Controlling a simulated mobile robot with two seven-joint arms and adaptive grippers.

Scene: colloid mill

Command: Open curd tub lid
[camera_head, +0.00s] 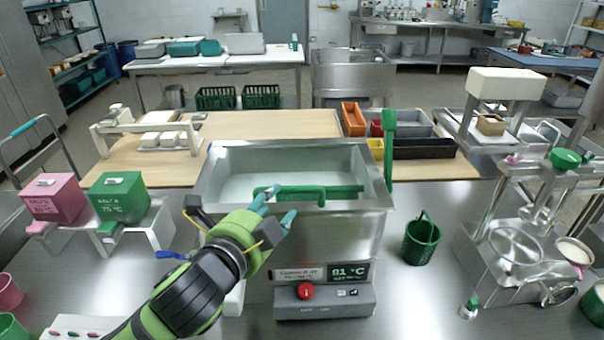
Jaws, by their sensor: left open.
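A steel tub (232,222) stands at the middle of the steel counter, its inside pale and partly visible from above. A green bar-like handle (335,192) runs across the tub near its front rim. I cannot tell whether the pale surface behind it is a lid. My left gripper (277,208) reaches in from the lower left, with its two teal fingers apart at the left end of the green handle. The fingers overlap the handle and front rim in this view; contact is unclear. My right gripper is not in view.
A control box with a red button (306,291) and an 81 °C display (348,271) is at the tub's front. A green paddle (389,150) stands at its right. A green basket (421,240) and a steel press stand right; pink (55,197) and green (118,196) boxes left.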

